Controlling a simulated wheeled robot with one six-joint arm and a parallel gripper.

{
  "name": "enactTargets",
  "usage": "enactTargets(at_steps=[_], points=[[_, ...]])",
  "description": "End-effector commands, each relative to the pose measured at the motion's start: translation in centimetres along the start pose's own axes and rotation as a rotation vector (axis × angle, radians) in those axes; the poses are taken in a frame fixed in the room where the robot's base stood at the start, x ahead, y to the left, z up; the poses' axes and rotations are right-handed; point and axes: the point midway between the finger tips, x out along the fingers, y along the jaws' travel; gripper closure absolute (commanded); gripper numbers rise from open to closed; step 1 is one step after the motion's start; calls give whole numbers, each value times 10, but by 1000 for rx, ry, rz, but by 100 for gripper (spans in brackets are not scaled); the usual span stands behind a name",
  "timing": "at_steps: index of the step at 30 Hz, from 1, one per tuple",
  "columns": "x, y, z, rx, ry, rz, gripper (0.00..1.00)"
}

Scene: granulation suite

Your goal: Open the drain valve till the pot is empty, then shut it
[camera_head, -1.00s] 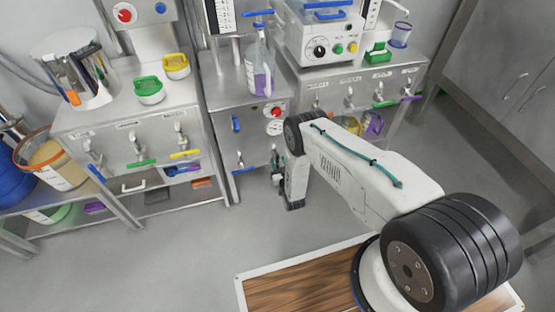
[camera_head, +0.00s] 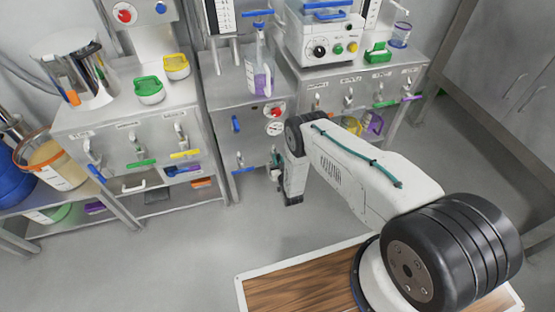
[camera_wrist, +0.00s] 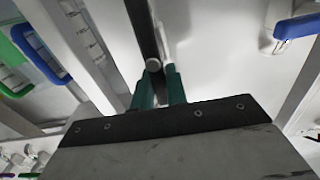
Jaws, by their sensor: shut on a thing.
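My gripper (camera_wrist: 159,88) has teal fingers. In the wrist view they are shut on the round-ended tip of a dark bar (camera_wrist: 144,28), which looks like the valve handle. In the head view my gripper (camera_head: 276,161) is low at the front of the middle steel cabinet, right of a small blue-handled lever (camera_head: 243,170). My wrist partly hides the handle there. Which vessel is the pot, and its liquid level, I cannot tell.
The middle cabinet (camera_head: 225,95) carries a bottle (camera_head: 260,75), a red knob and a gauge (camera_head: 274,128). A blue handle (camera_head: 236,124) is on its front; a blue handle (camera_wrist: 297,26) also shows in the wrist view. Steel benches stand both sides. The grey floor (camera_head: 170,245) is clear.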

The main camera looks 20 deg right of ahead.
Motion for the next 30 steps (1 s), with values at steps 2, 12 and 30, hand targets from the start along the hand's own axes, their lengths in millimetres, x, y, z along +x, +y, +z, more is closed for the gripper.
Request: enactTargets(at_steps=[2,12,30], points=[[0,1,0,26,0,0,100],[0,8,1,271,-1,1,100],[-1,21,10,841,-1,1,100]])
